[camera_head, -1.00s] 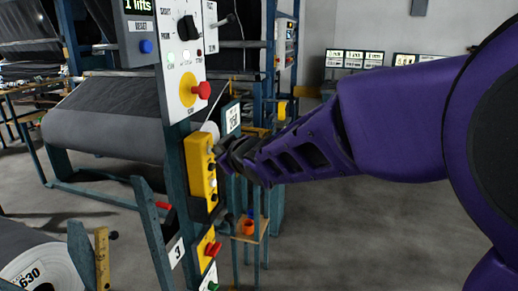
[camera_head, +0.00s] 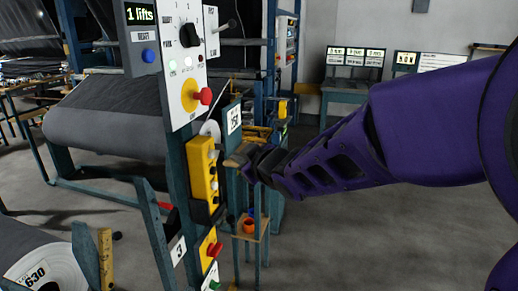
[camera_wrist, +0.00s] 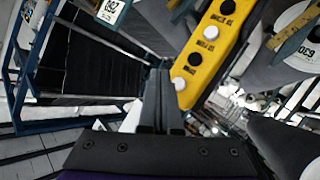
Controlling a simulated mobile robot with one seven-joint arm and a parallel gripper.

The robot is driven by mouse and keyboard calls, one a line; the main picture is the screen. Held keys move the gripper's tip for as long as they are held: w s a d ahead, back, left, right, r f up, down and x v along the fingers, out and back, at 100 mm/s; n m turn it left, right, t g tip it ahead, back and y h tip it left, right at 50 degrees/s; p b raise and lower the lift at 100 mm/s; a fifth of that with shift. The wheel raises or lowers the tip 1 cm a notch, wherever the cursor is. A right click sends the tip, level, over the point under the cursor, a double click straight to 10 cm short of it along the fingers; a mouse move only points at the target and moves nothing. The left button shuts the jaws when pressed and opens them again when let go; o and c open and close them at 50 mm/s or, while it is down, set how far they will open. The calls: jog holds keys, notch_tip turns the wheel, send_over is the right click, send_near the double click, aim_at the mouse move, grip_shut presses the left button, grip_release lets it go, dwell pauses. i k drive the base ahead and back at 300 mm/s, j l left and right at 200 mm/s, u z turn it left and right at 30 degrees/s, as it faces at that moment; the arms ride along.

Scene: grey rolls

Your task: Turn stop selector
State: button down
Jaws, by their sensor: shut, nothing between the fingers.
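A black rotary selector knob (camera_head: 189,35) sits on the upper part of a white control panel (camera_head: 184,65) in the head view. Its pointer setting is too small to read surely. Below it on the panel is a red push button on a yellow plate (camera_head: 188,96). My gripper (camera_head: 238,160) is shut and empty, well below and to the right of the knob, just right of a yellow button box (camera_head: 203,168). In the wrist view my shut fingers (camera_wrist: 160,95) point past the yellow button box (camera_wrist: 212,40). The knob is not visible there.
A display box with a blue reset button (camera_head: 148,54) stands left of the panel. A wide grey roll (camera_head: 115,122) lies behind on a frame. A small stand with an orange cup (camera_head: 249,226) is below my gripper. Open floor (camera_head: 340,240) lies to the right.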

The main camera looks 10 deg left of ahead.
aim_at(189, 38)
jog(key=u, duration=1.35)
